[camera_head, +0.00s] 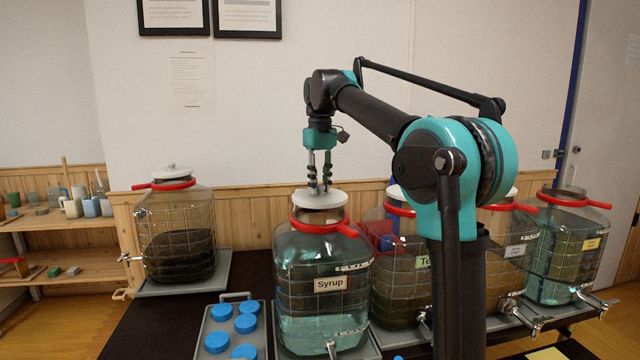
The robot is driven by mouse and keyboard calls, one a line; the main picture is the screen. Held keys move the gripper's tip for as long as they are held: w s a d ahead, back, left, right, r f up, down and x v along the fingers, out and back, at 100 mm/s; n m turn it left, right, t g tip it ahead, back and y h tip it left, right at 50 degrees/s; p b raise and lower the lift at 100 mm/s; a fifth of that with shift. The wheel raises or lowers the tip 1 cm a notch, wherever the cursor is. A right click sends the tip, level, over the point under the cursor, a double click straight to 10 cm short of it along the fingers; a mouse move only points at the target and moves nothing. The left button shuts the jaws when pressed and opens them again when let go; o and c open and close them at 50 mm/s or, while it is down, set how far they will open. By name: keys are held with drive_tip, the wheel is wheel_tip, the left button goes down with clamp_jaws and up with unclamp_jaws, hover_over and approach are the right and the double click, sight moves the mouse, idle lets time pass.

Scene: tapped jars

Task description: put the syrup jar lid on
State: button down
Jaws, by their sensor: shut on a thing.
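The syrup jar (322,312) stands in the middle foreground. It is clear glass with a wire grid, a "Syrup" label, a red collar (318,228) and pale teal liquid in its lower part. The white lid (320,201) is level at the jar's mouth, just above the red collar. I cannot tell whether it rests on the rim or is held slightly above it. My gripper (319,188) points straight down over the jar and is shut on the lid's knob, which the fingers mostly hide.
A lidded jar (175,235) with dark contents stands at left on a grey tray (190,284). Blue caps (217,342) lie in another tray beside the syrup jar. Jars labelled "Te…" (395,285) and others (568,250) stand close at right, partly behind my arm. Metal taps (520,320) stick out in front.

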drive_tip(key=shift+f, duration=0.95)
idle(0.6)
drive_tip(key=c, duration=1.2)
unclamp_jaws()
wheel_tip(320, 180, up, 12)
